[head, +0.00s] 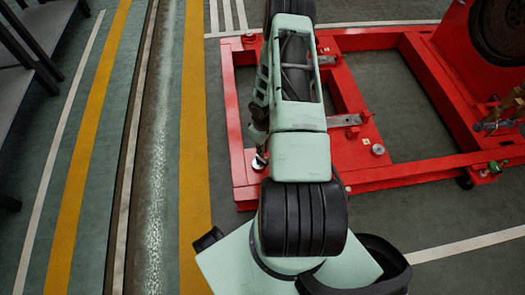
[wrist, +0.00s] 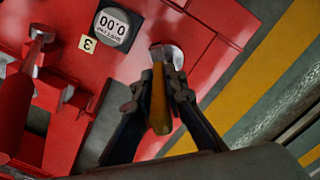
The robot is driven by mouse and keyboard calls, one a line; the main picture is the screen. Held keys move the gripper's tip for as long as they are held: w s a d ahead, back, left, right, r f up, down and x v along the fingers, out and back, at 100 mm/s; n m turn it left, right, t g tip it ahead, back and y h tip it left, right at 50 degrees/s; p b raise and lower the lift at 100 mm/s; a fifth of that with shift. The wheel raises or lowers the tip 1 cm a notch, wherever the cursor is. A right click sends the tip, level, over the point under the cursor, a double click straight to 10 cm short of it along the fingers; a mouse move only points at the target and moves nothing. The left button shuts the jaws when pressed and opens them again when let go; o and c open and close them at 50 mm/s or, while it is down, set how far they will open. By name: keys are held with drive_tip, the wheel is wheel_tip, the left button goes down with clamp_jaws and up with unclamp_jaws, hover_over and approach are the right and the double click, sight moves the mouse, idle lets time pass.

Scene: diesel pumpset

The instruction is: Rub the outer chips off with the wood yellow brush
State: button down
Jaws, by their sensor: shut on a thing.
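The brush with a yellow wooden handle (wrist: 159,105) is between the two dark fingers of my gripper (wrist: 158,85) in the wrist view. The gripper is shut on it. The handle end points toward the wrist camera, and the brush's far end meets a pale round spot (wrist: 170,54) on the red frame (wrist: 215,30). I cannot tell whether they touch. In the head view, my gripper (head: 258,138) is small and partly hidden by my arm, above the left side of the red frame (head: 242,185). I cannot make out separate chips.
A red part with a metal end (wrist: 38,38) stands at the left of the wrist view. Yellow-striped floor (head: 195,120) lies left of the frame.

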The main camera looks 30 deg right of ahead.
drive_tip(key=shift+w+d+r+b, duration=0.1)
drive_tip(key=shift+w+d+b, duration=0.15)
drive_tip(key=shift+w+b, duration=0.35)
drive_tip(key=shift+s, duration=0.15)
idle(1.7)
wheel_tip(320, 180, up, 8)
drive_tip(key=p, duration=0.5)
idle(0.3)
